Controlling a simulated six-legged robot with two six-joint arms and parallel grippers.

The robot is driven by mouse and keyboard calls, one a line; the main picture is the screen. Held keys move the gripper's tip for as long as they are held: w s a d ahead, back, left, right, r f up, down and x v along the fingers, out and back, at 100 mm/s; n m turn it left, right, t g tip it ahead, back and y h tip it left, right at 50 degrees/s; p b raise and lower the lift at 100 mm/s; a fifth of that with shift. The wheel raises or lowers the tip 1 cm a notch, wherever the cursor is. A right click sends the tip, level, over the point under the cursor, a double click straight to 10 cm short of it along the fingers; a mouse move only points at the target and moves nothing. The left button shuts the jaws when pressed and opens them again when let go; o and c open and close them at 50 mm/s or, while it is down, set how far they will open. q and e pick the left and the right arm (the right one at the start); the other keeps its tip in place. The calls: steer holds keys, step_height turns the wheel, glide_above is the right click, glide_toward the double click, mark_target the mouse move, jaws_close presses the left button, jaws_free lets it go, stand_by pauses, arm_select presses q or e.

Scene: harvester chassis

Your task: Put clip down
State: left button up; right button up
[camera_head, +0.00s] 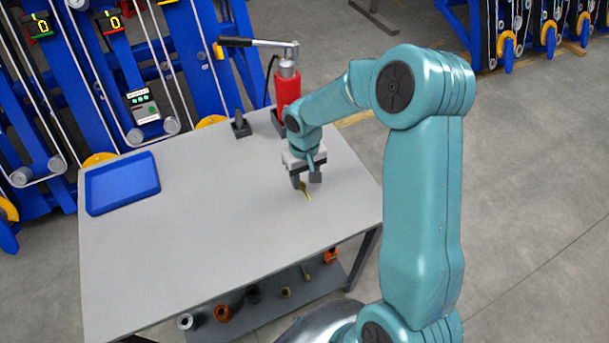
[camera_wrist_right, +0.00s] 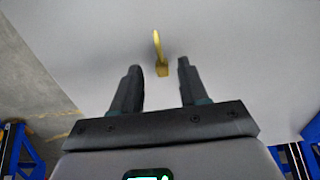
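The clip, a small yellow piece with a thin curved end and a thicker block end, lies on the grey table (camera_head: 200,230) near its right side. It shows in the head view (camera_head: 307,194) just under my right gripper (camera_head: 306,180). In the right wrist view the clip (camera_wrist_right: 161,68) sits between and slightly beyond the tips of my right gripper (camera_wrist_right: 160,72). Both dark fingers are apart, with a gap on each side of the clip. My right gripper is open and empty, pointing down at the table. My left gripper is not in view.
A blue tray (camera_head: 122,183) lies at the table's left. A red jack with a lever (camera_head: 287,88) and a small dark stand (camera_head: 240,125) are at the back edge. Several small parts sit on the lower shelf (camera_head: 265,310). The table's middle is clear.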

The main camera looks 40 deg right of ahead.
mark_target(305, 190)
steer(key=shift+r, duration=0.1)
steer(key=shift+r, duration=0.25)
step_height(305, 190, up, 12)
steer(key=shift+f, duration=0.15)
steer(key=shift+s, duration=0.1)
stand_by(0.5)
